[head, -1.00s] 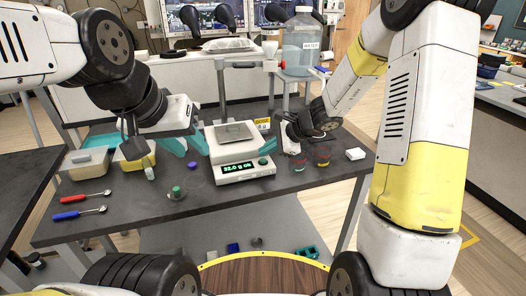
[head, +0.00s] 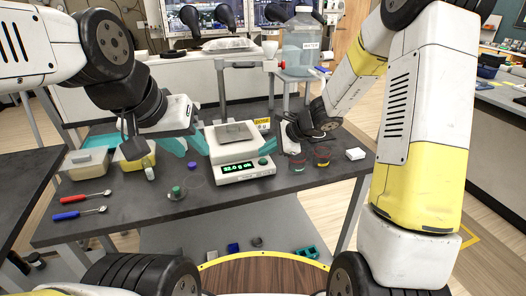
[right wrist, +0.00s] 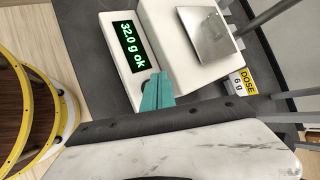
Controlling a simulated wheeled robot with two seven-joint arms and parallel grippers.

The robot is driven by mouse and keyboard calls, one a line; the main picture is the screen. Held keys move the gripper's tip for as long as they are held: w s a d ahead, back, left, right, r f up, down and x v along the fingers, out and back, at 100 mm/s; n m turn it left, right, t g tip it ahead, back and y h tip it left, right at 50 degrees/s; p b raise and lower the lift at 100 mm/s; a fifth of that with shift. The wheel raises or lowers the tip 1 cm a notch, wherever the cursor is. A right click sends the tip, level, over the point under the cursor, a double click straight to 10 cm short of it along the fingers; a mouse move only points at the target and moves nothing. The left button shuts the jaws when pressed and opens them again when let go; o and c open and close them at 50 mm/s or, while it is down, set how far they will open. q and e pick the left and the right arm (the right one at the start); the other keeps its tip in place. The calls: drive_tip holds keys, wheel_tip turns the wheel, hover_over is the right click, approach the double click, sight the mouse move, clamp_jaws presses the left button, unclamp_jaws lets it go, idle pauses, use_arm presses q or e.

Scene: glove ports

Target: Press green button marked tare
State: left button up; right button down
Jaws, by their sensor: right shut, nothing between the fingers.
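The white scale (head: 235,160) stands on the dark bench, an empty metal pan on top. Its lit display (head: 239,167) reads 32.0 g ok; the display also shows in the right wrist view (right wrist: 129,45). A green button (head: 263,161) sits on the scale's front panel, right of the display. My right gripper (head: 268,148) is shut and empty, its teal fingers just over the button. In the right wrist view its fingers (right wrist: 157,85) overlap the panel end beside the display and hide the button; contact cannot be told. My left gripper (head: 194,151) is open and empty, left of the scale.
A yellow DOSE 6 g card (right wrist: 243,80) stands behind the scale. Red (head: 87,196) and blue (head: 80,212) spoons, a tan bin (head: 85,165) and a green-capped piece (head: 176,191) lie left. Small jars (head: 322,157) and a white block (head: 355,154) stand right. The bench front is mostly clear.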

sight(266, 161)
drive_tip(key=shift+f, duration=0.1)
drive_tip(key=shift+f, duration=0.3)
drive_tip(key=shift+f, duration=0.4)
idle(0.7)
idle(0.3)
drive_tip(key=shift+r, duration=0.8)
drive_tip(key=shift+r, duration=0.1)
drive_tip(key=shift+r, duration=2.45)
